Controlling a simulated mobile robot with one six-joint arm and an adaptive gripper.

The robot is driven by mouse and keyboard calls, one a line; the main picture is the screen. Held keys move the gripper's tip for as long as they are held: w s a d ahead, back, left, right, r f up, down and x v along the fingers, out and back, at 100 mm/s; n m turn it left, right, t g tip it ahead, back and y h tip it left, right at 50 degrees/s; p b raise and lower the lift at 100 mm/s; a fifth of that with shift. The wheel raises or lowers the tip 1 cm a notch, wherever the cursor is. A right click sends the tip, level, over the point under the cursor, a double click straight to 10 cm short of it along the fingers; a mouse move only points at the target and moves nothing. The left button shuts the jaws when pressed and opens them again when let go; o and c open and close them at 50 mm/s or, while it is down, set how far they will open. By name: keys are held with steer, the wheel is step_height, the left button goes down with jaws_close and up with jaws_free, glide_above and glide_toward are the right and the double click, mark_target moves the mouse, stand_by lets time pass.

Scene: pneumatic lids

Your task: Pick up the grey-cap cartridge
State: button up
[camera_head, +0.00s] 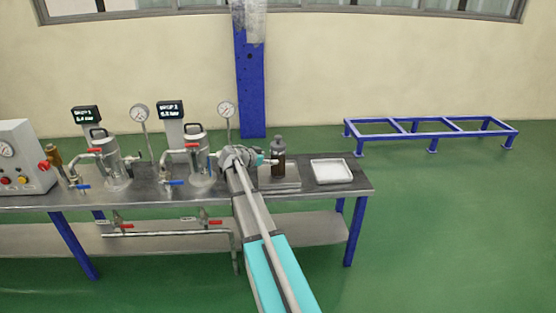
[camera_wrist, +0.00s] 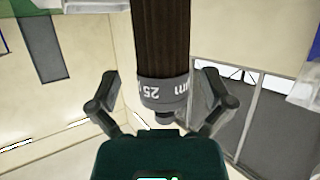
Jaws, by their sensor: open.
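The grey-cap cartridge (camera_head: 278,165) stands upright on a low grey plate (camera_head: 280,186) at the right part of the bench, with its dark brown body below and grey cap on top. In the wrist view the cartridge (camera_wrist: 161,40) appears upside down, its grey cap marked "25" and "µm". My gripper (camera_head: 262,159) is just left of the cartridge in the head view. In the wrist view my gripper (camera_wrist: 160,88) is open, one finger on each side of the cartridge, with a visible gap at both sides. I cannot tell how deep the cartridge sits between them.
A white tray (camera_head: 331,171) lies right of the cartridge. Two clear lidded vessels (camera_head: 116,170) (camera_head: 200,165) with gauges and valves stand to the left. A control box (camera_head: 22,160) is at the far left. A blue frame (camera_head: 430,134) stands on the floor behind.

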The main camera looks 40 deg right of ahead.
mark_target(278, 156)
steer(key=shift+r+b+x, duration=0.1)
steer(key=shift+b+x, duration=0.25)
steer(key=shift+x, duration=0.9)
steer(key=shift+r+b+x, duration=0.15)
steer(key=shift+b+x, duration=0.2)
steer(key=shift+x, duration=0.9)
steer(key=shift+w+d, duration=0.1)
steer(key=c, duration=1.1)
